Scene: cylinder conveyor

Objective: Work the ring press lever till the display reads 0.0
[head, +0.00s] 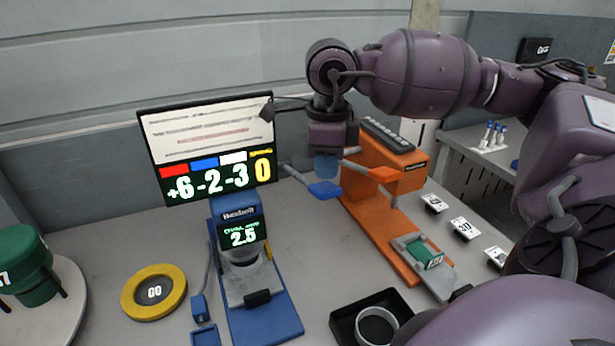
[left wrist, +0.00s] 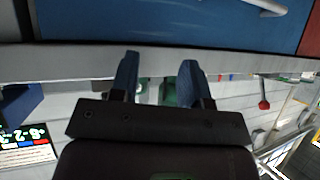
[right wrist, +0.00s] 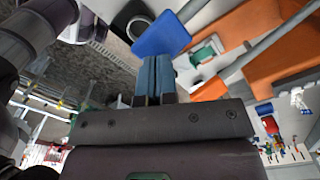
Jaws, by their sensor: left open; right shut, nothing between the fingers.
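An orange machine (head: 376,215) stands right of centre in the head view. Grey rods and a blue pad (head: 325,189) are at its left side; the blue pad also shows in the right wrist view (right wrist: 161,34). A blue device (head: 262,312) with a display (head: 243,235) reading 2.5 stands to the left. My right gripper (head: 326,172) is shut and empty, pointing down just above the blue pad; I cannot tell whether they touch. Its closed fingers show in the right wrist view (right wrist: 155,75). My left gripper (left wrist: 158,78) is open and empty, outside the head view.
A screen (head: 210,150) showing +6, -2, -3, 0 stands behind the blue device. A yellow ring (head: 154,292) lies to the left, near a green drum (head: 28,262). A black tray (head: 345,322) holds a grey ring (head: 376,326). Small number cards (head: 464,229) lie at the right.

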